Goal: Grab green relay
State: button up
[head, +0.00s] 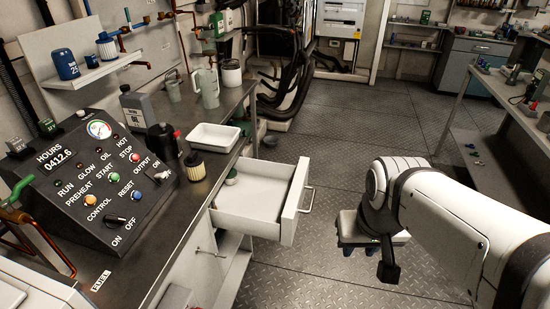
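I cannot pick out the green relay for certain. A small dark block with a greenish top (47,126) sits on the top edge of the sloped control panel at the left, and a similar block (17,145) sits farther left. A small dark green round thing (232,176) shows at the back of the open drawer (250,204). My gripper (372,244) hangs over the open floor, right of the drawer and apart from it.
The drawer juts into the aisle from the left bench (205,180). On the bench are a white tray (215,138), a filter (195,165), a grey jug (205,90) and bottles. Another bench (515,110) stands right. The metal floor between is mostly clear.

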aim_at(47, 125)
jog(key=u, duration=1.35)
jog(key=k, duration=0.9)
jog(key=z, duration=0.75)
jog(key=i, duration=1)
jog(key=u, duration=1.35)
